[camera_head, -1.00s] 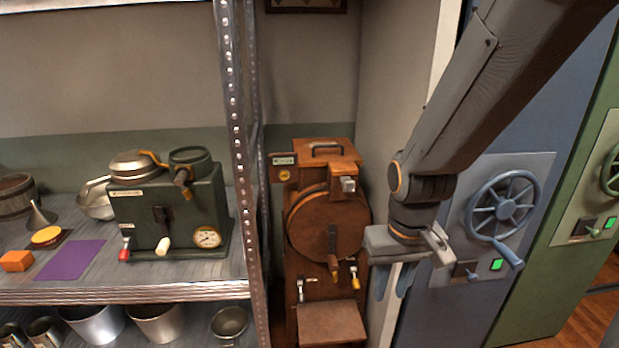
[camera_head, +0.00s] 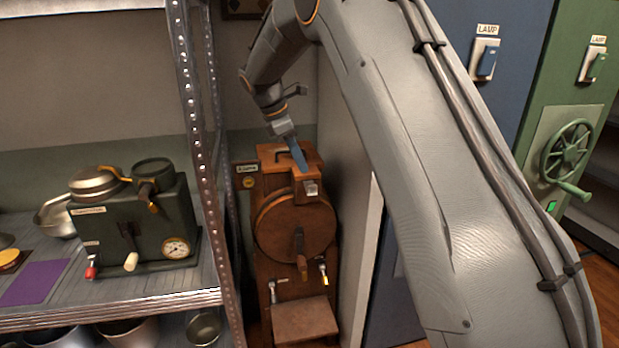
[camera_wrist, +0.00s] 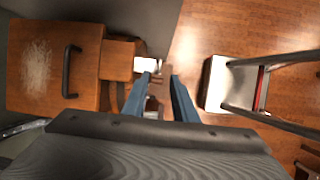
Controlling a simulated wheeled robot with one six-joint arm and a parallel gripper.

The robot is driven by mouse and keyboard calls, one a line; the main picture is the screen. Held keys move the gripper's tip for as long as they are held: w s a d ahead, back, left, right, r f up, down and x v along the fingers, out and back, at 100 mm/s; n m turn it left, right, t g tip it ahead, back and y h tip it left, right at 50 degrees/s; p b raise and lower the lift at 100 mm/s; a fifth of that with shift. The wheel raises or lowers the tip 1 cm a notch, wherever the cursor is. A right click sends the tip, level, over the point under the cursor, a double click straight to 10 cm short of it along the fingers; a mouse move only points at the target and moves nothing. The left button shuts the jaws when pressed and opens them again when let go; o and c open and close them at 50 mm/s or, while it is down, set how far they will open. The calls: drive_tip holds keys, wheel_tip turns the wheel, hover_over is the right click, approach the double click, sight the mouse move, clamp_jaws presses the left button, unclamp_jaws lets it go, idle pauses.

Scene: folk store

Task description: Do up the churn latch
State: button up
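The wooden churn (camera_head: 260,292) stands upright beyond the shelf, with a round drum (camera_head: 291,228), a dark top handle and a lower crank. A pale metal block (camera_head: 311,188) sits at the front of its top; I cannot tell for sure that it is the latch. The block also shows in the wrist view (camera_wrist: 147,65), close to the tips of my blue fingers. My gripper (camera_head: 298,160) is over the churn's top, pointing down, just behind the block. In the wrist view my gripper (camera_wrist: 158,80) has its fingers apart, with nothing clearly held.
A metal shelf (camera_head: 130,303) stands left of the churn, its perforated post close by. It holds a green machine (camera_head: 160,215) and a purple mat (camera_head: 36,282). A pale wall is close on the churn's right. A metal-framed stool (camera_wrist: 222,85) stands on the floor.

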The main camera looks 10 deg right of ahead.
drive_tip(key=p+x, duration=0.2)
drive_tip(key=x, duration=0.5)
drive_tip(key=shift+d+f+p, duration=0.15)
drive_tip(key=shift+f+p, duration=0.15)
drive_tip(key=shift+p, duration=0.05)
clamp_jaws()
